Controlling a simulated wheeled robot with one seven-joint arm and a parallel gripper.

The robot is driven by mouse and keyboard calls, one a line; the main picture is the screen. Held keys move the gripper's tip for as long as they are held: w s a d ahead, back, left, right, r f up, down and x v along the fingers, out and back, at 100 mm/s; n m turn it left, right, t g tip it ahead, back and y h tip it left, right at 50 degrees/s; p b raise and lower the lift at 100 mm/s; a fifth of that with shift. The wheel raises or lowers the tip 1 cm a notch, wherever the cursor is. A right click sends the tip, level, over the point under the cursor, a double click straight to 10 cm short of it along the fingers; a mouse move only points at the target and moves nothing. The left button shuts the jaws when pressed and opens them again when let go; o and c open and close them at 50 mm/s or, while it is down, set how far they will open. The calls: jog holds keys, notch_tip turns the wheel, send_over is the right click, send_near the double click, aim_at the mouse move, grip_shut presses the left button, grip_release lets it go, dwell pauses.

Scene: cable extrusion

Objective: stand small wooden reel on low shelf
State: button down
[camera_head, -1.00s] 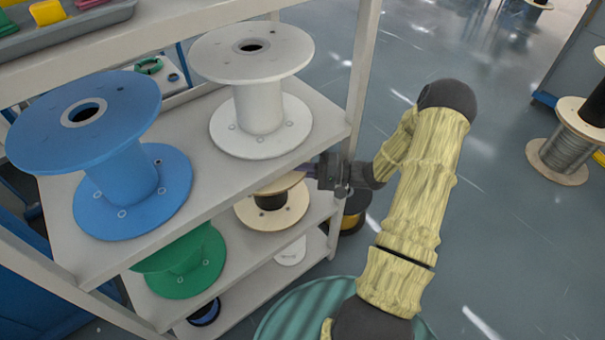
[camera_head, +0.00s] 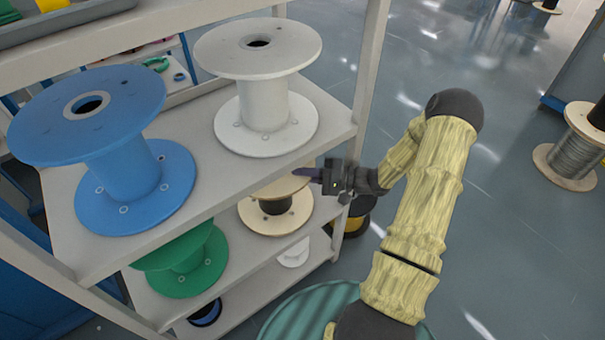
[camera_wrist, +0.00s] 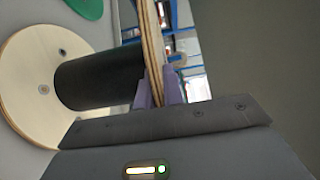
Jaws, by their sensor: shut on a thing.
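The small wooden reel (camera_head: 262,222) has pale wooden flanges and a black core. It stands upright at the right end of a lower shelf (camera_head: 228,252), its lower flange appearing to rest on the board. My gripper (camera_head: 318,175) reaches in from the right, under the shelf above, and is shut on the rim of the reel's upper flange. In the wrist view, the purple fingers (camera_wrist: 160,92) pinch the edge of that flange (camera_wrist: 150,45). The black core (camera_wrist: 98,80) and the other flange (camera_wrist: 22,90) show to the left. The shelf above hides part of the upper flange.
A green reel (camera_head: 190,262) stands left on the same shelf. Blue (camera_head: 122,195) and white (camera_head: 265,108) reels stand on the shelf above. A shelf post (camera_head: 366,75) rises close to my gripper. A black and yellow reel (camera_head: 357,215) is behind it.

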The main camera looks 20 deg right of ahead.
jog(key=shift+f, duration=0.15)
dwell(0.3)
jog(key=c, duration=1.5)
grip_release()
jog(key=shift+o, duration=0.2)
jog(key=shift+f, duration=0.1)
